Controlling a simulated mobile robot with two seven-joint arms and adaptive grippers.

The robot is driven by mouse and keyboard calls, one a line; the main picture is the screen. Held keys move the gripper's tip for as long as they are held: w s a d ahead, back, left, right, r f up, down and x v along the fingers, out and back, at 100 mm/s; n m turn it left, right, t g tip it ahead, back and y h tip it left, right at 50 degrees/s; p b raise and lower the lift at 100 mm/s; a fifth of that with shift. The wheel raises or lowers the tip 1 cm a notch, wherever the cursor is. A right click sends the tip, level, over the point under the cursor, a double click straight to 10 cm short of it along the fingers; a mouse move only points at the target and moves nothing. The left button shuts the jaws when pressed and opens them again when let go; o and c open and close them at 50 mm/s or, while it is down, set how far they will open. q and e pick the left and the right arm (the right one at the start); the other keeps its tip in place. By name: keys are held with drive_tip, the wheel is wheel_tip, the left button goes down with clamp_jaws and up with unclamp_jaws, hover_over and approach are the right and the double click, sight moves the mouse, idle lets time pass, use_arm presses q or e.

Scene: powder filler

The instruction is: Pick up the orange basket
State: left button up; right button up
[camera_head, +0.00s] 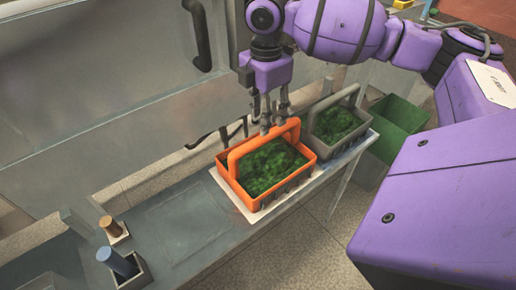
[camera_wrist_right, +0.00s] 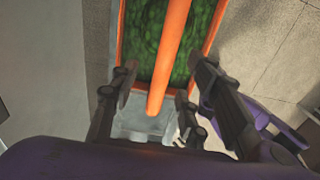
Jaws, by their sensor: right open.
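The orange basket (camera_head: 222,172), filled with green leafy stuff, stands upright on a pale tray at the end of the grey bench. Its arched orange handle spans the top. My right gripper (camera_head: 267,118) is open, pointing down at the far end of the handle. In the right wrist view the orange handle (camera_wrist_right: 170,60) runs between the spread fingers of the right gripper (camera_wrist_right: 163,80), with no clear contact. The basket's green contents (camera_wrist_right: 145,40) show behind the handle. My left gripper is not in view.
A grey basket (camera_head: 335,145) with similar green contents stands close on the right of the orange one. A green bin (camera_head: 400,118) is beyond it. Two small holders with an orange-brown (camera_head: 110,225) and a blue cylinder (camera_head: 117,262) sit at lower left. The bench between is clear.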

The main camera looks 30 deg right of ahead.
sight(267, 136)
drive_tip(key=f, duration=0.1)
drive_tip(key=s+f, duration=0.1)
drive_tip(key=f, duration=0.1)
drive_tip(key=shift+d, duration=0.1)
wheel_tip(267, 136, down, 4)
drive_tip(key=shift+d+r, duration=0.1)
drive_tip(key=shift+r, duration=0.1)
drive_tip(key=shift+w+f, duration=0.1)
drive_tip(key=shift+f, duration=0.2)
drive_tip(key=c, duration=0.9)
clamp_jaws()
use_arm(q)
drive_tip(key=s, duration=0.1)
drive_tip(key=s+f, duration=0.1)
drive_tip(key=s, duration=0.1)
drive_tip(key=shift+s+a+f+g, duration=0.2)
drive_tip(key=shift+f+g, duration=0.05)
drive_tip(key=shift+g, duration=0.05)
use_arm(e)
drive_tip(key=shift+r, duration=0.1)
